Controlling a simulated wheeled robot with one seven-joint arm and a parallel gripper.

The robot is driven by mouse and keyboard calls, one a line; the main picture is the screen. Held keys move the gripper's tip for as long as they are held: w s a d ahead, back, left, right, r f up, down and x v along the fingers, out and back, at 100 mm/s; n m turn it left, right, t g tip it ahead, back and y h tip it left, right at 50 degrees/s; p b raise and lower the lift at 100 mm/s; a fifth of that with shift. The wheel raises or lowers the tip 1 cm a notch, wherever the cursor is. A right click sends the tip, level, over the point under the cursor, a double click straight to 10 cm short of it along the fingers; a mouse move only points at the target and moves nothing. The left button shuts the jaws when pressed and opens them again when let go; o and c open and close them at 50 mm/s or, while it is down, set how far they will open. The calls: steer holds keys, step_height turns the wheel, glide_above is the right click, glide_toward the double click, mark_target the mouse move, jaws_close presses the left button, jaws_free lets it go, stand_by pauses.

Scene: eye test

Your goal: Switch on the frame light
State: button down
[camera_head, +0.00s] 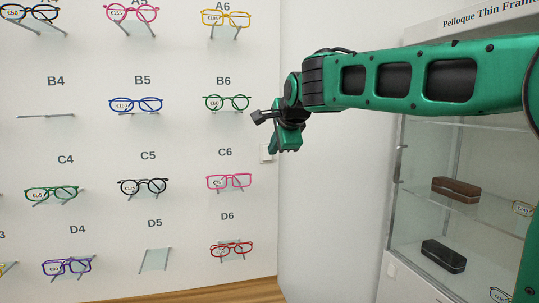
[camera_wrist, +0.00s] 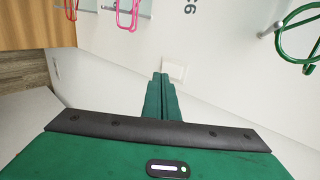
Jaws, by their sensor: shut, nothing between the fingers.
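A small white wall switch (camera_head: 265,153) sits near the right edge of the display wall, right of the glasses columns and between the B6 and C6 rows in height. It also shows in the wrist view as a pale square plate (camera_wrist: 174,70). My gripper (camera_head: 272,149) is shut and empty, its green fingers pointing down beside the switch in the head view. No lit frame light is clearly visible.
Glasses stand on small wall holders, including green ones (camera_head: 226,103) and pink ones (camera_head: 229,182) close to my gripper. A glass cabinet (camera_head: 398,190) with a brown case (camera_head: 456,190) and a black case (camera_head: 443,256) stands at the right. The wall between is bare.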

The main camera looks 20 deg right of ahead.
steer(key=v, duration=0.6)
steer(key=shift+s+r, duration=0.2)
steer(key=shift+s, duration=0.05)
